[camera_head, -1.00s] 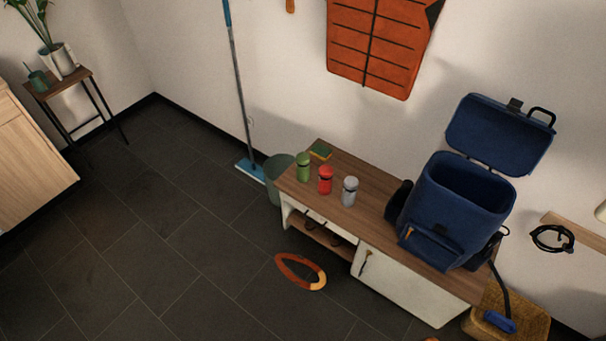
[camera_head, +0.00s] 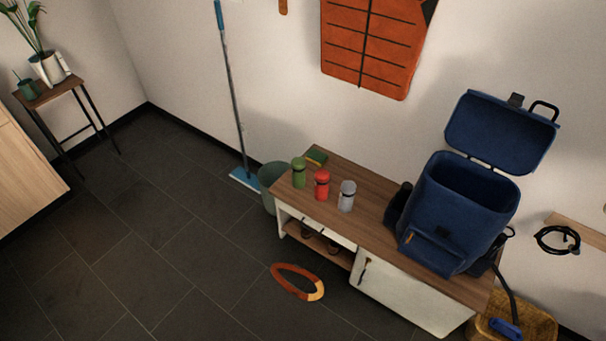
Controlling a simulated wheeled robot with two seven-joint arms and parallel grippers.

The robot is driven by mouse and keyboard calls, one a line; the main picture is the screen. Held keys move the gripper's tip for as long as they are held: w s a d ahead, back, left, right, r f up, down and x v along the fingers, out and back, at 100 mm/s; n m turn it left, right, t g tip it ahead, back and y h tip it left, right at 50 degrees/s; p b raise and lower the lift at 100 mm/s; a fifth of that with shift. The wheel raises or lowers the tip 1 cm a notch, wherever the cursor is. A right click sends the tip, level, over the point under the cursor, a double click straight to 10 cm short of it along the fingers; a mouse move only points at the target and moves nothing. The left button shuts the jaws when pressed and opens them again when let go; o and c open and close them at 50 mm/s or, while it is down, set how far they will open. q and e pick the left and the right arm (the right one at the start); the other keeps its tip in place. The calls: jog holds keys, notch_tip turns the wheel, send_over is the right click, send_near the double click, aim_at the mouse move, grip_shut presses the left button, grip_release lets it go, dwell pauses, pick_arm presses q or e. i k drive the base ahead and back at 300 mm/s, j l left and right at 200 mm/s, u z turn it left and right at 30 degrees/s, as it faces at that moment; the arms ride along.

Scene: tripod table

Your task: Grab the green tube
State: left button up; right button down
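The green tube (camera_head: 299,172) stands upright near the left end of the wooden-topped bench (camera_head: 368,205). A red tube (camera_head: 322,185) stands just to its right, and a grey tube (camera_head: 347,196) stands right of the red one. The three are apart from each other. Neither of my grippers shows in the head view.
An open blue backpack (camera_head: 455,215) stands on the bench's right part. A green and yellow sponge (camera_head: 316,157) lies behind the tubes. A bucket (camera_head: 272,185) and mop (camera_head: 243,178) stand left of the bench.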

aim_at(298, 164)
jog(key=i+j+z, duration=0.15)
jog(key=z, duration=0.5)
jog(key=i+j+z, duration=0.15)
jog(key=j, duration=0.2)
jog(key=i+j+z, duration=0.15)
jog(key=j, duration=0.2)
jog(key=i+j+z, duration=0.2)
jog(key=j, duration=0.2)
jog(key=i+j, duration=0.1)
jog(key=j, duration=0.25)
jog(key=i+j, duration=0.1)
jog(key=j, duration=0.2)
jog(key=i+j, duration=0.1)
jog(key=j, duration=0.25)
